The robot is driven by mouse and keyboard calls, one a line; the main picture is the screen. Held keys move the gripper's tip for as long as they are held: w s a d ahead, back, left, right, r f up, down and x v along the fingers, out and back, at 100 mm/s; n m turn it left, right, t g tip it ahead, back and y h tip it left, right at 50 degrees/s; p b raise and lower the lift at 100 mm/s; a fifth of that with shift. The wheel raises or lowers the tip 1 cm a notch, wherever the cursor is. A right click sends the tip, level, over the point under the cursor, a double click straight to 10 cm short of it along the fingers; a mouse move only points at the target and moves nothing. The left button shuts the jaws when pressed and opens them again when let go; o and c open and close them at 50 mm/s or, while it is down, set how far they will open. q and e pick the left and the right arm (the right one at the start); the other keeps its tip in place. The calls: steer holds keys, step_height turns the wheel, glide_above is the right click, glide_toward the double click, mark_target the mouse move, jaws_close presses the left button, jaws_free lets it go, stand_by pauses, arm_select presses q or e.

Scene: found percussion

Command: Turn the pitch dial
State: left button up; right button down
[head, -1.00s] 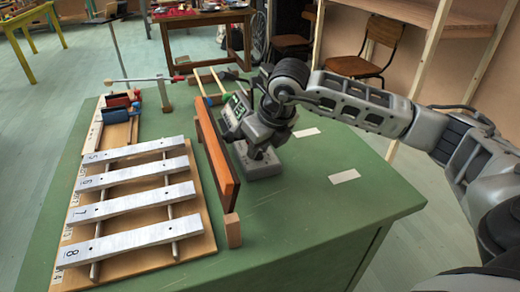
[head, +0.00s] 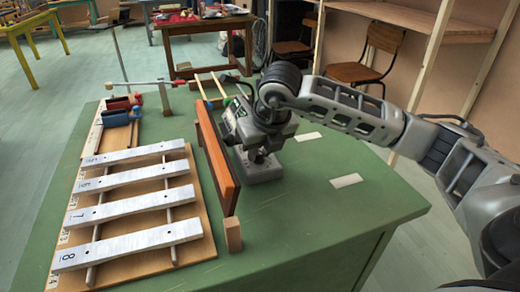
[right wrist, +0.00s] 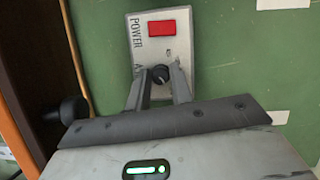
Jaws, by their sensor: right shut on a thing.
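A small grey box (head: 265,174) stands on the green table, just right of the upright orange-brown board. In the right wrist view the box (right wrist: 150,60) shows a red switch (right wrist: 162,28), the word POWER and a small black dial (right wrist: 160,74). My right gripper (head: 258,153) points down over the box. In the right wrist view its two fingers (right wrist: 160,82) are shut on the dial, one on each side. The dial is hidden behind the gripper in the head view. My left gripper is not in view.
The orange-brown board (head: 216,155) stands close left of my right gripper. Several numbered metal bars (head: 130,242) lie on a wooden frame further left. Blue and red clamp-like things (head: 118,117) lie behind them. The table's right side is clear apart from white strips (head: 346,181).

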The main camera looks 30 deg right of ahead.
steer(key=c, duration=1.2)
jaws_free()
steer(key=shift+c, duration=0.2)
steer(key=shift+r, duration=0.1)
steer(key=p+v, duration=0.1)
steer(key=v, duration=1.4)
steer(key=shift+s+r+p, duration=0.25)
steer(key=shift+r+p, duration=0.1)
